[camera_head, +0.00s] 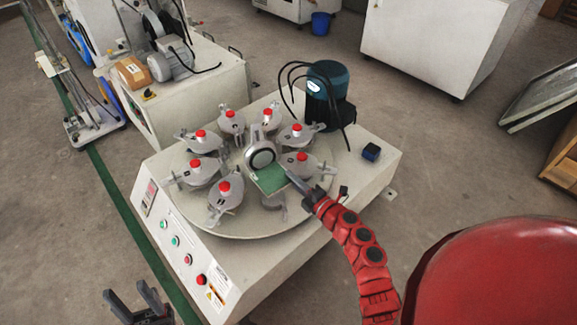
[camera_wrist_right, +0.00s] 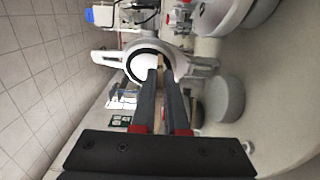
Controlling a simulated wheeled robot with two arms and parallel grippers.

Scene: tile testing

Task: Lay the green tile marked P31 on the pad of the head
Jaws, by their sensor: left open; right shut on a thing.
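The green tile (camera_head: 271,179) shows at the middle of the round machine table, beside the tips of my right gripper (camera_head: 293,179). My right gripper is shut on the tile's edge; I cannot read its marking. In the right wrist view the gripper (camera_wrist_right: 166,72) points at a round white pad with a dark ring (camera_wrist_right: 146,68). A thin tan edge shows between the fingertips. The head with this round pad (camera_head: 261,157) stands just behind the tile; I cannot tell whether they touch. My left gripper (camera_head: 142,300) is open and empty at the lower left, away from the machine.
Several grey heads with red caps (camera_head: 225,187) ring the table (camera_head: 215,228). A dark teal motor (camera_head: 327,92) with black cables stands behind. A button panel (camera_head: 180,250) is on the machine's front left. A small dark blue box (camera_head: 371,152) lies on the right corner.

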